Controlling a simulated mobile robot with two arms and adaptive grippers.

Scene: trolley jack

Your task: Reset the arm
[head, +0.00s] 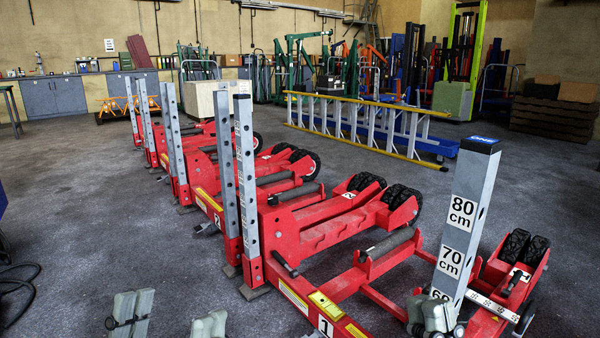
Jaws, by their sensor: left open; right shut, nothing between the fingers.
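A red trolley jack (290,282) marked "1" stands nearest, at the bottom centre and right. Its grey upright post (468,215) with a blue cap carries labels reading 80 cm and 70 cm. A lower label is partly hidden by my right gripper. A red arm with a dark roller (390,243) lies low across the jack. A short black-ended lever (285,262) shows on its left side. My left gripper (169,318) is open and empty over the floor, left of the jack. My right gripper (436,314) is shut and empty in front of the post's lower part; I cannot tell whether they touch.
Several similar red jacks with grey perforated posts (172,140) stand in a row receding to the back left. A yellow-railed ladder (365,125) lies on its side behind. A dark hose (18,285) is on the floor at left. Open grey floor (80,220) lies left of the jacks.

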